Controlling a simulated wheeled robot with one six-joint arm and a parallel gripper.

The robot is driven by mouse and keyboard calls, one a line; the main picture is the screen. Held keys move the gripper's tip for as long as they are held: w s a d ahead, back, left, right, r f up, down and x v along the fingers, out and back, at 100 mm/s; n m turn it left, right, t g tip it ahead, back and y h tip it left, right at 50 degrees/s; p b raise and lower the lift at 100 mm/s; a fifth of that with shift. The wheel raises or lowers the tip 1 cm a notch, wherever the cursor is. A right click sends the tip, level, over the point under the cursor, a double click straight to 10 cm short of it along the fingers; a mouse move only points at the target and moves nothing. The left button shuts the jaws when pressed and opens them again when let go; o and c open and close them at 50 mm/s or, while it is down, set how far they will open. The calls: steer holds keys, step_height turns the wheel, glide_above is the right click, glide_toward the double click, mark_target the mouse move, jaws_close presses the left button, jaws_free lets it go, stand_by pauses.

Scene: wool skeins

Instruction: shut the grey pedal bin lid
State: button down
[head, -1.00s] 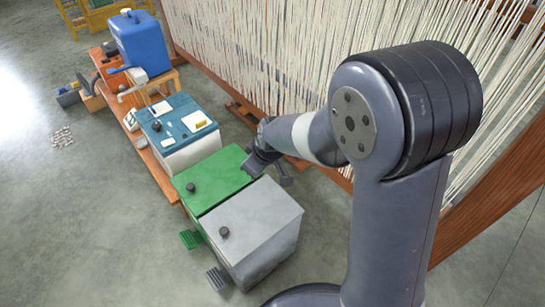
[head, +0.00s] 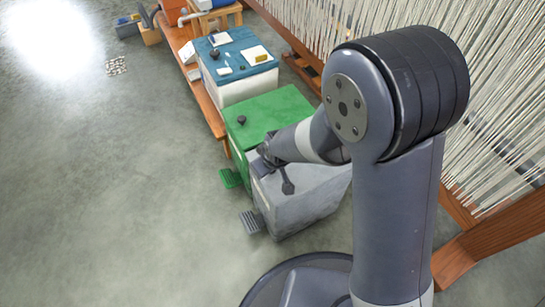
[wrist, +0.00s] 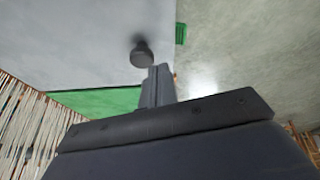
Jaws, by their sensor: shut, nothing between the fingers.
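The grey pedal bin (head: 305,215) stands nearest me, with its pedal (head: 252,222) at its left foot. Its grey lid (head: 325,180) lies flat across the top, and I see no gap under it. My gripper (head: 261,170) is over the lid's left part and covers some of it in the head view. In the wrist view the shut, empty fingers (wrist: 159,72) point over the grey lid (wrist: 70,45) close beside its dark knob (wrist: 142,53). I cannot tell whether they touch the lid.
A green bin (head: 270,115) with a dark knob and green pedal (head: 230,178) stands right behind the grey one. A blue-topped white bin (head: 240,60) is farther back beside an orange bench (head: 205,95). Loom threads (head: 500,120) rise at the right.

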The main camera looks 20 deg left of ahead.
steer(key=shift+s+a+f+b, duration=0.15)
steer(key=shift+f+b, duration=0.1)
steer(key=shift+f, duration=0.45)
steer(key=shift+s+a+f+b, duration=0.1)
steer(key=shift+f+b, duration=0.15)
steer(key=shift+f, duration=0.4)
